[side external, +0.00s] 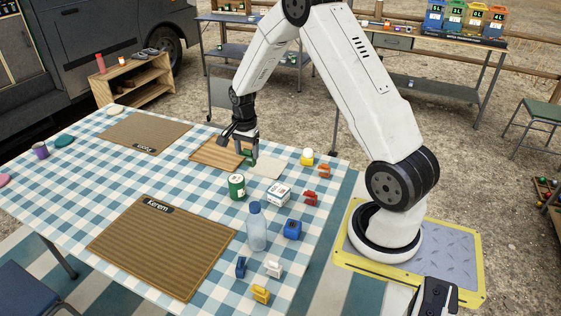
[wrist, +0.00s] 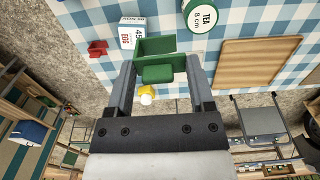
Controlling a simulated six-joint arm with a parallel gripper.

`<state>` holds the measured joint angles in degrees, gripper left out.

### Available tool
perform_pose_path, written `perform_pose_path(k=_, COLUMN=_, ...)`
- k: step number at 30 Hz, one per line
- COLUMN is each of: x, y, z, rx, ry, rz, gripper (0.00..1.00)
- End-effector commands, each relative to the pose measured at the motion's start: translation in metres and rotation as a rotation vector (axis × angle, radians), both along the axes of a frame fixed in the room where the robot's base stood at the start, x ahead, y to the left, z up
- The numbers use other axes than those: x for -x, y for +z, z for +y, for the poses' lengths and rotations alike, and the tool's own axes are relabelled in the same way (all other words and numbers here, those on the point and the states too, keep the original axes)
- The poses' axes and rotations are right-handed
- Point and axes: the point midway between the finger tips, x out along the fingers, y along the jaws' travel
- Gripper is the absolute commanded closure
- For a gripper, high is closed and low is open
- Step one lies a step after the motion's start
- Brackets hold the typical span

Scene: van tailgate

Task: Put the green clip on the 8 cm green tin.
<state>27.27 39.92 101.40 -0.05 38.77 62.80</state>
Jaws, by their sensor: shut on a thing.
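The green clip (wrist: 158,74) is between the fingers of my gripper (wrist: 160,68) in the wrist view. My gripper (side external: 243,147) is shut on it, and the clip (side external: 249,160) shows as a small green shape below the fingers in the side view, near the wooden board's right edge. The green tin (side external: 237,187) stands on the checked cloth, nearer the side camera than my gripper. Its round white lid reads "TEA 8 cm" (wrist: 203,16) in the wrist view, above and right of the clip. Clip and tin are apart.
A white box (side external: 278,195) stands right of the tin, with a clear bottle (side external: 256,228) and blue container (side external: 292,229) nearer the camera. A wooden board (side external: 216,154) and pale sheet (side external: 268,166) lie behind the tin. Red (side external: 310,198) and orange (side external: 323,171) clips lie right.

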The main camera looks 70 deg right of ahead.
Motion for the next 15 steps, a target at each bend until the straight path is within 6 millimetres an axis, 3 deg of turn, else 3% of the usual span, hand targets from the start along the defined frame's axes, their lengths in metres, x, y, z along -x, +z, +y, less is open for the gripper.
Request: perform_pose_path(k=15, x=-0.049, y=-0.045, z=-0.019, rx=-0.001, ry=0.001, rz=0.001, gripper=0.86)
